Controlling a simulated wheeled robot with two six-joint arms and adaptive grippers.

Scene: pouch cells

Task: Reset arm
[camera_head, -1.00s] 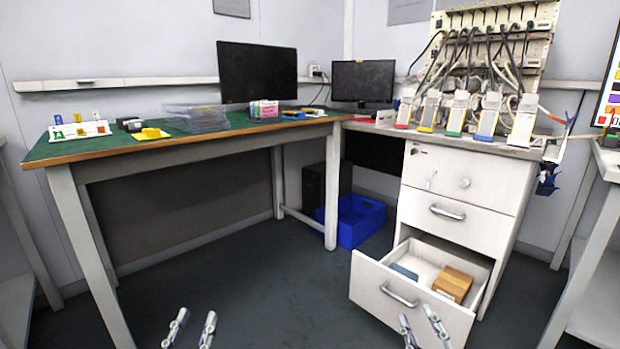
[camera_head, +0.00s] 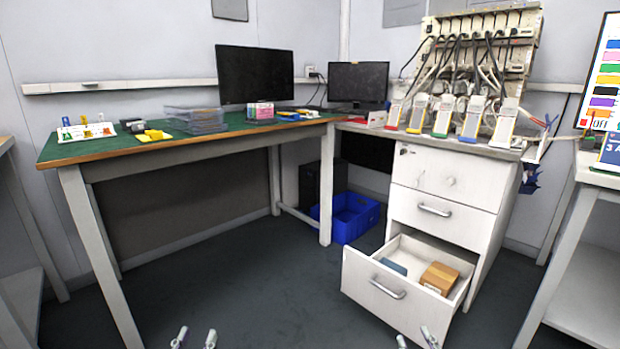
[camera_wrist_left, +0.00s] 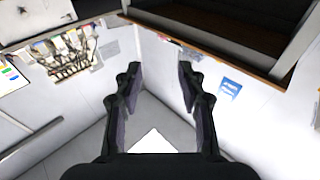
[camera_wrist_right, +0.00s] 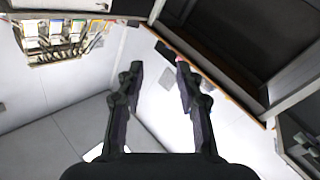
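My left gripper (camera_head: 196,338) shows at the bottom edge of the head view, only its two fingertips in sight, apart from each other. In the left wrist view its fingers (camera_wrist_left: 158,80) are spread with nothing between them. My right gripper (camera_head: 415,340) also shows only by its fingertips at the bottom edge, in front of the open drawer. In the right wrist view its fingers (camera_wrist_right: 160,80) are spread and empty. Both grippers are clear of the furniture. The rest of both arms is out of the head view.
A white cabinet (camera_head: 440,215) has its bottom drawer (camera_head: 375,290) pulled open, holding a brown box (camera_head: 439,277) and a blue item (camera_head: 393,266). A green-topped table (camera_head: 90,150) stands left, a blue crate (camera_head: 350,222) behind on the floor. The floor between is clear.

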